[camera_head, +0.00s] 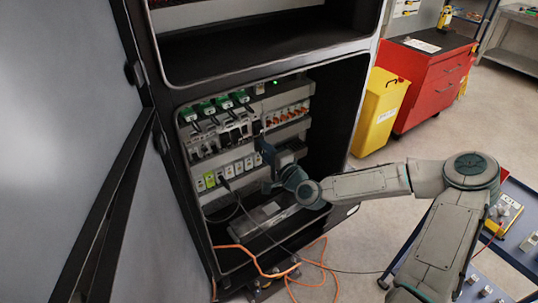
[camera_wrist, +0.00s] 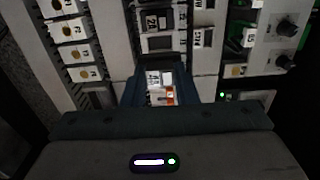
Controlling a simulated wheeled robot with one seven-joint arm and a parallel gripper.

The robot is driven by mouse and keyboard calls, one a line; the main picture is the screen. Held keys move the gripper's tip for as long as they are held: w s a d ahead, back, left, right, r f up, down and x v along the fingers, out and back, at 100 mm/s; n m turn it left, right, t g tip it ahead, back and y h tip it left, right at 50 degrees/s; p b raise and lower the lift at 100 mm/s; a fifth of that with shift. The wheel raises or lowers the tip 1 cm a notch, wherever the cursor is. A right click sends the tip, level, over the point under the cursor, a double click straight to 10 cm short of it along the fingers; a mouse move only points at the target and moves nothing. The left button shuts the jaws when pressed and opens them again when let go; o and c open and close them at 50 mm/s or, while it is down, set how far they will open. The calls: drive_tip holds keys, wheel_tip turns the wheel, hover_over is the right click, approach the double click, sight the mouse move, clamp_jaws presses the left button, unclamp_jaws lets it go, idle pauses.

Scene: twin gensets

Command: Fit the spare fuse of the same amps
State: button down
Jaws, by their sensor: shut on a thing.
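My gripper (camera_head: 266,152) reaches into the open cabinet, in front of the panel, at the right end of the middle row of modules. In the wrist view my gripper (camera_wrist: 161,92) is shut on a small white and orange piece (camera_wrist: 160,96), which has a label too small to read. I cannot tell whether the piece sits in the row or is free of it. Dark and white labelled modules (camera_wrist: 157,22) stand just beyond the fingers. In the head view this row of dark modules (camera_head: 230,134) is partly hidden by my gripper.
Green-topped parts (camera_head: 222,103) line the upper left and orange-tipped parts (camera_head: 284,116) the upper right. A lower row holds white and yellow modules (camera_head: 210,180). The cabinet door (camera_head: 70,150) stands open at left. Orange cable (camera_head: 265,268) lies at the cabinet foot.

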drive_tip(key=shift+x, duration=1.75)
drive_tip(key=shift+b+x, duration=0.6)
drive_tip(key=shift+x, duration=0.85)
drive_tip(key=shift+d, duration=0.1)
drive_tip(key=shift+s+b, duration=0.1)
drive_tip(key=shift+b, duration=0.2)
drive_tip(key=shift+w+a+b, duration=0.35)
drive_tip(key=shift+w+b, duration=0.25)
drive_tip(key=shift+b, duration=0.1)
drive_tip(key=c, duration=1.1)
unclamp_jaws()
drive_tip(key=shift+o, duration=0.2)
